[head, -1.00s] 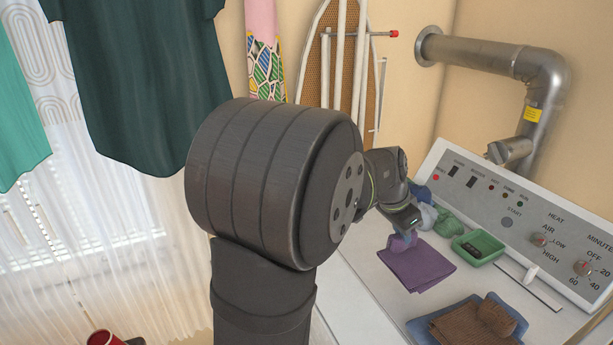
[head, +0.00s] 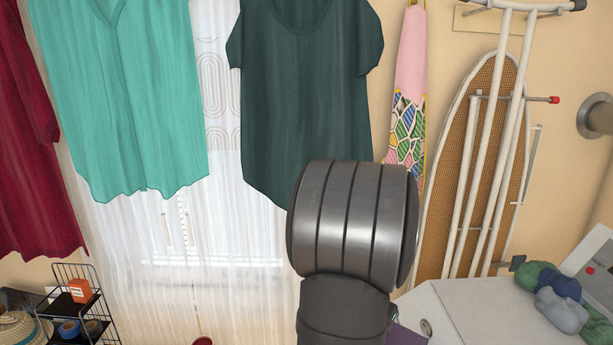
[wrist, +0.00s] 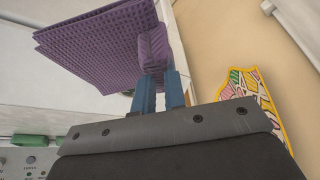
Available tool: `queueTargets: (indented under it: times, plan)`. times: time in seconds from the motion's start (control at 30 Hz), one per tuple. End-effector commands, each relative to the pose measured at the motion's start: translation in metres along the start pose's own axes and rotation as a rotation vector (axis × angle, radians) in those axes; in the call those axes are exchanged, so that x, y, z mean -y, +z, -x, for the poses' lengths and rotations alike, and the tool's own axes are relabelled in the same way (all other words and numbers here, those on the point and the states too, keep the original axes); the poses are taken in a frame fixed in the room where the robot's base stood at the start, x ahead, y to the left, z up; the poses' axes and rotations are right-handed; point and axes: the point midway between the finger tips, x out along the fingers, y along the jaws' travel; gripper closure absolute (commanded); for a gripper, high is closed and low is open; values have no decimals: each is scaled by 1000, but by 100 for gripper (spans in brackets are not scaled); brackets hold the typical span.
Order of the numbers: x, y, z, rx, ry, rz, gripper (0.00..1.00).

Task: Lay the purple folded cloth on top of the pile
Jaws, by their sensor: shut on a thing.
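In the wrist view my gripper (wrist: 160,85) has its two blue fingers shut on the edge of the purple folded cloth (wrist: 95,50). The cloth hangs out flat from the fingers, with a thick fold between them. In the head view only a small purple bit of the cloth (head: 405,336) shows at the bottom edge, beside my arm. My arm hides the gripper there. I cannot make out a pile of folded cloths in either view now.
A white machine top (head: 465,310) lies at lower right, with rolled green, navy and grey bundles (head: 560,310) by the control panel (head: 603,262). An ironing board (head: 485,170) leans on the wall. Shirts hang behind my arm. A wire rack (head: 85,305) stands at lower left.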

Motion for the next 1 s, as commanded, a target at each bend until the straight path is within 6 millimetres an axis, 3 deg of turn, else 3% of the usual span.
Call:
queueTargets:
  times: [0.03,0.2,0.5,0.7,1.0]
  plan:
    - [15,6,-8,4,-27,68,100]
    - [52,16,-29,3,-113,271,100]
    - [104,37,-54,2,-229,551,100]
    - [121,45,-62,0,-271,651,100]
    - [126,48,-64,-1,-284,684,100]
